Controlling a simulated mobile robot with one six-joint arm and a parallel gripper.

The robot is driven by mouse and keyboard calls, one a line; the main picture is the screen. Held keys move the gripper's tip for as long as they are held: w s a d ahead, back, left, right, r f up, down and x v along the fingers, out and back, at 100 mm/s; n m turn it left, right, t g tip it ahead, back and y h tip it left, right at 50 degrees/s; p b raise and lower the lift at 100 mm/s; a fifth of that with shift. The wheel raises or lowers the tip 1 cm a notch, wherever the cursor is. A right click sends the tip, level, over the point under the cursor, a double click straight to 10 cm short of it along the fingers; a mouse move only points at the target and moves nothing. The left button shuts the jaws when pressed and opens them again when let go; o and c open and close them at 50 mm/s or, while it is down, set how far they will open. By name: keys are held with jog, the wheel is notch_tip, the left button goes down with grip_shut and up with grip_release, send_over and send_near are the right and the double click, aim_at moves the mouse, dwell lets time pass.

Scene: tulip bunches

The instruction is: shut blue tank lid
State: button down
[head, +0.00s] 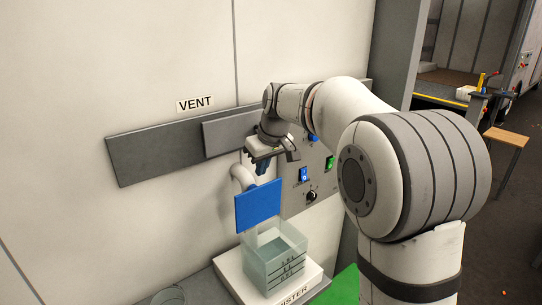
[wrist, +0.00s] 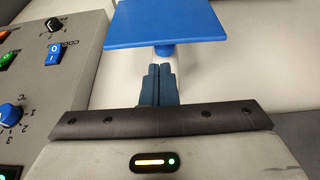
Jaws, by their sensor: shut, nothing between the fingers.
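The blue lid (head: 259,205) stands upright, raised above the back of a clear glass tank (head: 273,257) with dark level marks. The tank sits on a white base. In the wrist view the lid (wrist: 166,24) is a flat blue plate at the top, just beyond the fingertips. My gripper (head: 261,168) is above the lid's top edge, near the wall. In the wrist view my gripper (wrist: 158,70) has its dark blue fingers together, with nothing between them. A gap between fingers and lid cannot be judged for certain.
A grey control panel (head: 312,180) with blue and green switches and a knob is on the wall right of the lid. A grey sliding plate (head: 228,131) under the VENT sign (head: 195,103) is at left. A glass vessel (head: 168,296) stands at the lower left.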

send_over(256, 202)
jog(key=w+d, duration=0.1)
jog(key=w, duration=0.1)
jog(key=shift+w+f+p, duration=0.15)
jog(key=shift+f+p, duration=0.15)
jog(key=shift+f, duration=1.75)
